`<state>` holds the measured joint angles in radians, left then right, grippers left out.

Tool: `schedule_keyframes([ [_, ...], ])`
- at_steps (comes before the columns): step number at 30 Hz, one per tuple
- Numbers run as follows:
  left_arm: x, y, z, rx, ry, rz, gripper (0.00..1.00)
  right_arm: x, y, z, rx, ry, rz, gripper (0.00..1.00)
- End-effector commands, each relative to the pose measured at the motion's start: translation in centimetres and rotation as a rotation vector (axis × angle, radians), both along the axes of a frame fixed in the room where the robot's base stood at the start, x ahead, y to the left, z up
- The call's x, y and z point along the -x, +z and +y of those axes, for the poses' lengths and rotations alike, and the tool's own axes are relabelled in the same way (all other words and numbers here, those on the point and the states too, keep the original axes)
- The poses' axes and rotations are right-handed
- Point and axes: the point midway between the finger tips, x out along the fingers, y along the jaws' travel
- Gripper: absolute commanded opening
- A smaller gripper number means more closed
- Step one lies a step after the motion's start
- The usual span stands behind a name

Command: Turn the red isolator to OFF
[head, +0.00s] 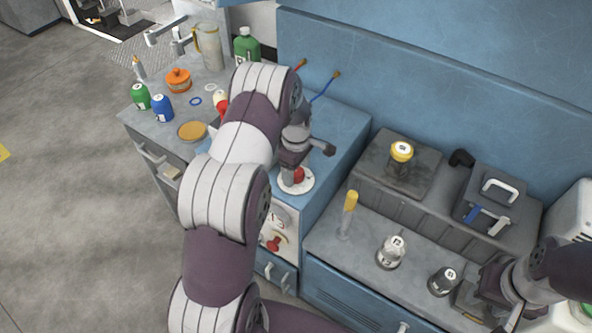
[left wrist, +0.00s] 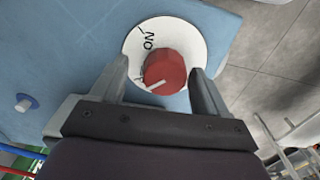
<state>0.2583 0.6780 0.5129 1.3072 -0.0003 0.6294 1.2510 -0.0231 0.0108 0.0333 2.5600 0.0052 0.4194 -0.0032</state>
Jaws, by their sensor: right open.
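The red isolator knob (left wrist: 165,70) sits on a round white dial (left wrist: 190,32) on a blue surface. The dial's ON mark shows at its upper left. The white line on the knob points to the lower left, away from ON; no OFF label is readable. In the head view the knob (head: 299,174) and dial (head: 299,187) are on the blue cabinet, partly covered by my left gripper (head: 293,167). In the left wrist view my left gripper (left wrist: 160,85) is open, one finger on each side of the knob with gaps showing. My right gripper (head: 505,305) is at the lower right, open.
A white panel with a red handle (head: 273,243) is on the cabinet front below the dial. Bottles, an orange pot (head: 178,80) and a jug (head: 209,47) stand on the left counter. A yellow-topped tube (head: 349,205) and capped containers stand on the right bench.

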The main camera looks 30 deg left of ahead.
Motion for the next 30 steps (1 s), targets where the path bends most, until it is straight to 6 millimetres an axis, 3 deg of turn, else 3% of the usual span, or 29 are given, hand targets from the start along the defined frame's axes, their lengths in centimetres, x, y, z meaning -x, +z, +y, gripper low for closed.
schedule_keyframes([
  [10,0.3,0.4,-0.1,0.002,-0.001,0.009,0.75,0.0,-0.3,0.0,0.0,0.0,0.0,0.43],
  [21,0.3,9.5,-0.1,0.001,-0.001,0.004,0.75,0.0,-2.1,0.0,0.0,0.0,0.0,0.43],
  [25,0.3,11.6,-0.1,0.002,-0.001,0.006,0.75,0.0,-2.3,0.0,0.0,0.0,0.0,0.43],
  [30,0.4,12.5,-0.1,0.002,-0.001,0.008,0.75,0.0,-2.3,0.0,0.0,0.0,0.0,0.43],
])
